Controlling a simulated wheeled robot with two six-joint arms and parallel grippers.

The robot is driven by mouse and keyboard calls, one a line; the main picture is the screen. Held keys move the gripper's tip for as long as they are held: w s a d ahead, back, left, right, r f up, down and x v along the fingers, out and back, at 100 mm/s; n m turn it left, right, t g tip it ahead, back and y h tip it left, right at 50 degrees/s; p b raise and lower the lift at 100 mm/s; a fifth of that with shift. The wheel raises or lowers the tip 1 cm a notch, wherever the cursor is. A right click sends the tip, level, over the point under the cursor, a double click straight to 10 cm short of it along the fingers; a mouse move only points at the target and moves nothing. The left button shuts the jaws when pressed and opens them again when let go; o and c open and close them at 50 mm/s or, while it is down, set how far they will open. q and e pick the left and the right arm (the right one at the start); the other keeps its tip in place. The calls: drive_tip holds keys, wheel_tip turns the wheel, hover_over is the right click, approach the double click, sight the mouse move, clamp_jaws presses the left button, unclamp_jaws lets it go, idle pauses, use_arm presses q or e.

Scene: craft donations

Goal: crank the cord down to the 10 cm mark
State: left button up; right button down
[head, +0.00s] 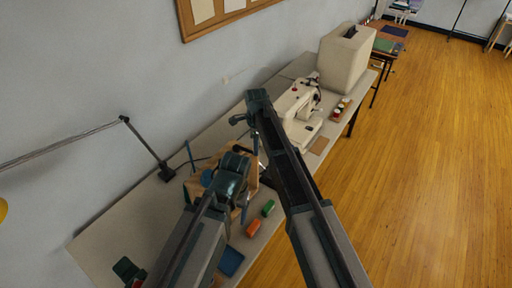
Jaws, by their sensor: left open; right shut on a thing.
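A tan wooden piece (196,187) with blue parts stands on the long table, largely hidden behind my arms. It may be the crank device, but I cannot make out a cord, scale or 10 cm mark. A blue round part (207,178) shows at its left, and a thin blue rod (190,156) stands behind it. My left gripper (231,163) is open, in front of and over the wooden piece. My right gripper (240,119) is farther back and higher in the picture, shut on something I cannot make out.
A white sewing machine (299,101) and a pale box-shaped cover (345,58) stand farther back on the table (110,228). Orange (253,227) and green (268,207) pieces lie near the front edge. A lamp arm (145,145) reaches in at left.

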drive_tip(key=shift+s+a, duration=0.1)
drive_tip(key=shift+s, duration=0.05)
idle(0.7)
use_arm(q)
drive_tip(key=shift+s+a, duration=0.35)
drive_tip(key=shift+a, duration=0.1)
use_arm(e)
drive_tip(key=s+a+m, duration=0.4)
drive_tip(key=a, duration=0.3)
drive_tip(key=shift+s+a+m, duration=0.2)
drive_tip(key=shift+a+m, duration=0.15)
drive_tip(key=shift+m, duration=0.05)
drive_tip(key=shift+a, duration=0.15)
idle(0.4)
drive_tip(key=c, duration=0.7)
unclamp_jaws()
use_arm(q)
wheel_tip(320, 180, up, 14)
drive_tip(key=p, duration=1.3)
drive_tip(key=shift+p, duration=0.4)
use_arm(e)
wheel_tip(320, 180, up, 14)
drive_tip(key=shift+f, duration=0.1)
